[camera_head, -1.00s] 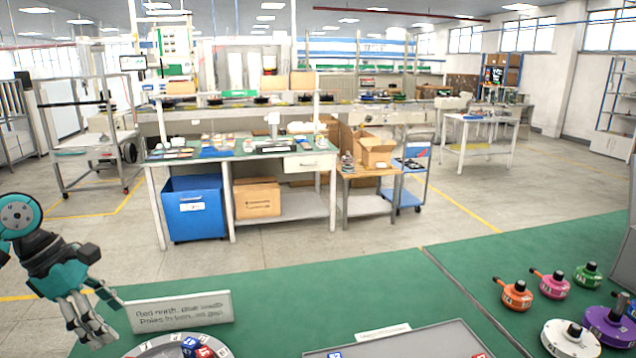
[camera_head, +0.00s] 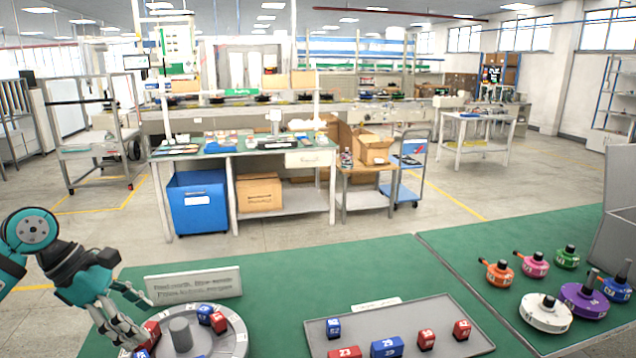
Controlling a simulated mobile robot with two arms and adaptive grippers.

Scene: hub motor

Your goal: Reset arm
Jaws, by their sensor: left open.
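My left gripper (camera_head: 136,318) is in the lower left of the head view, open, with its fingers pointing down over the left side of a round grey hub (camera_head: 232,340) with a central post (camera_head: 180,335). A red block (camera_head: 152,329) sits on the hub right beside the fingers; whether they touch cannot be told. Red and blue blocks (camera_head: 205,313) sit at the hub's far right side. A grey tray (camera_head: 400,322) holds several red and blue blocks, among them a blue one (camera_head: 387,347). My right gripper is not in view.
A sign plate (camera_head: 194,284) stands behind the hub. Several coloured discs with knobs, such as an orange one (camera_head: 497,273) and a white one (camera_head: 546,313), stand at the right. A grey panel (camera_head: 616,215) rises at the right edge. Green table between is clear.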

